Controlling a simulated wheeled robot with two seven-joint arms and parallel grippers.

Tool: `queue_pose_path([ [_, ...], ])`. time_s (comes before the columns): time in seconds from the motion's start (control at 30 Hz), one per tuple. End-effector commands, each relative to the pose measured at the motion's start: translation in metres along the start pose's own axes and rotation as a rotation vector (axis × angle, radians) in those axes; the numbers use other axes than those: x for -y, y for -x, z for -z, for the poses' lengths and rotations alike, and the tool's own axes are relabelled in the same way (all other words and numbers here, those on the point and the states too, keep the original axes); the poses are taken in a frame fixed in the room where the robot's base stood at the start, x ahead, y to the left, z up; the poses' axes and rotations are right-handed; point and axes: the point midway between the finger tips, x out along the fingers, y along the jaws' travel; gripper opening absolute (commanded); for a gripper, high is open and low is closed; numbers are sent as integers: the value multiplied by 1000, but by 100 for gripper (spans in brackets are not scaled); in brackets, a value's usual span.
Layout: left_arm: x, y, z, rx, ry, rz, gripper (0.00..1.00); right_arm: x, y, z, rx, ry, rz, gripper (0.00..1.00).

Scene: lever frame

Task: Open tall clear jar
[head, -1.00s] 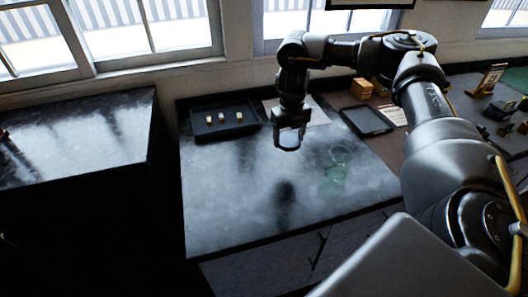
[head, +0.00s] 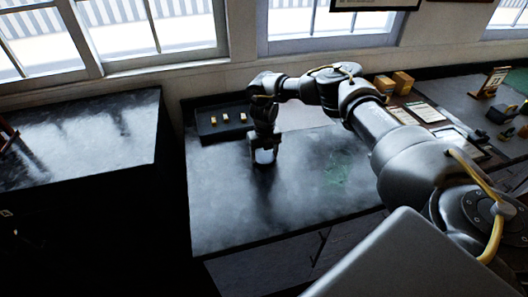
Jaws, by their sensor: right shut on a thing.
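The tall clear jar (head: 338,170) stands on the dark counter, right of my right gripper. It is see-through with a faint green tint, so its outline and rim are hard to make out. My right gripper (head: 264,158) points down, shut on a small pale, rounded piece that looks like the jar's lid (head: 265,156). It is low over the counter, left of the jar and apart from it. I cannot tell whether the piece touches the counter. My left gripper is not in view.
A black tray (head: 207,136) with small yellowish blocks lies behind my right gripper. Wooden boxes (head: 402,82) and flat framed items (head: 425,112) are at the back right. The front left of the counter (head: 225,215) is clear. A separate dark counter (head: 80,135) stands left across a gap.

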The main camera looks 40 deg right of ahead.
Motion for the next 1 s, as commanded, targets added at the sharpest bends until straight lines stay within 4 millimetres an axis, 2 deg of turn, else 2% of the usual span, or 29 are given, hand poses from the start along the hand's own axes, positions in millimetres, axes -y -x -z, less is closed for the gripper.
queue_pose_path([
  [0.43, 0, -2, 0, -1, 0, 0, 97, 0, -9, 0, 0, -1, 0, 40],
  [0.47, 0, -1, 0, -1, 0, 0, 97, 0, -7, 0, 1, -1, 0, 71],
  [0.6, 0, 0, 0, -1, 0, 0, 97, 1, -7, 0, 0, -1, 0, 89],
  [0.9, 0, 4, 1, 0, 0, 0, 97, 1, -2, 0, 1, -1, 0, 89],
  [1.0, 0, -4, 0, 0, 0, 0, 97, 0, 6, -1, 3, 0, -2, 89],
])
